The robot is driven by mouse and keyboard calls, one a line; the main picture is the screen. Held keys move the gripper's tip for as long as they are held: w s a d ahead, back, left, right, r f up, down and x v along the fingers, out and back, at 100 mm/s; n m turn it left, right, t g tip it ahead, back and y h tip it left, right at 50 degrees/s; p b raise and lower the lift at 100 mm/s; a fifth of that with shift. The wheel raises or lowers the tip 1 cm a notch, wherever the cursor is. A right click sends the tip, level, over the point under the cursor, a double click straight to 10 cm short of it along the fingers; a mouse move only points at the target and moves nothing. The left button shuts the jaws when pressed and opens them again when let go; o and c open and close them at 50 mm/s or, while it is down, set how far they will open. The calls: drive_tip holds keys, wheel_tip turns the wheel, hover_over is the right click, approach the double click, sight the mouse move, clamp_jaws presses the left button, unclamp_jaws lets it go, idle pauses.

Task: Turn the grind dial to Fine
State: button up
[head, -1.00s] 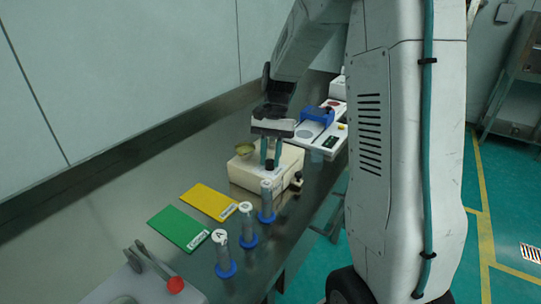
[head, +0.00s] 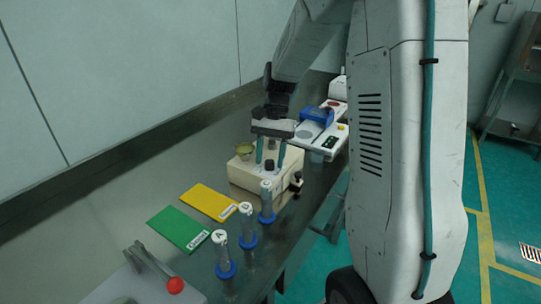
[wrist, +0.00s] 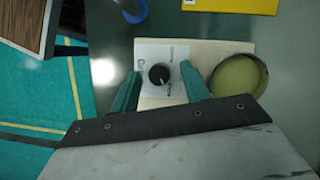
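The grind dial (wrist: 159,75) is a round black knob on a white label plate (wrist: 175,54) on the cream grinder body (head: 245,174). Its printed words are too small to read surely. My gripper (wrist: 157,82) is open, with one teal finger on each side of the dial and a gap visible on both sides in the wrist view. In the head view my gripper (head: 270,154) is above the grinder, and the dark dial shows between and below its fingers. A round brass-coloured bowl (wrist: 238,76) sits on the grinder beside the right finger.
Several labelled tubes in blue bases, among them one tube (head: 221,252), stand in front of the grinder. A green card (head: 180,229) and a yellow card (head: 209,202) lie left of them. A scale (head: 327,140) and a blue object (head: 317,116) are behind.

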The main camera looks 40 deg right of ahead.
drive_tip(key=v, duration=0.7)
drive_tip(key=shift+r, duration=0.35)
drive_tip(key=shift+w+d, duration=0.15)
drive_tip(key=shift+s+f+n, duration=0.75)
drive_tip(key=shift+s+n, duration=0.05)
drive_tip(key=shift+s, duration=0.25)
drive_tip(key=s+a+r+n+t+h, duration=0.1)
drive_tip(key=s+a+n, duration=0.3)
drive_tip(key=s, duration=0.8)
drive_tip(key=s+a+r+n+t+h, duration=0.2)
drive_tip(key=s+a+r+n+t, duration=0.1)
drive_tip(key=s+a, duration=0.6)
drive_tip(key=s+r+n, duration=0.1)
drive_tip(key=s+n, duration=0.1)
drive_tip(key=s, duration=0.1)
drive_tip(key=shift+h, duration=0.3)
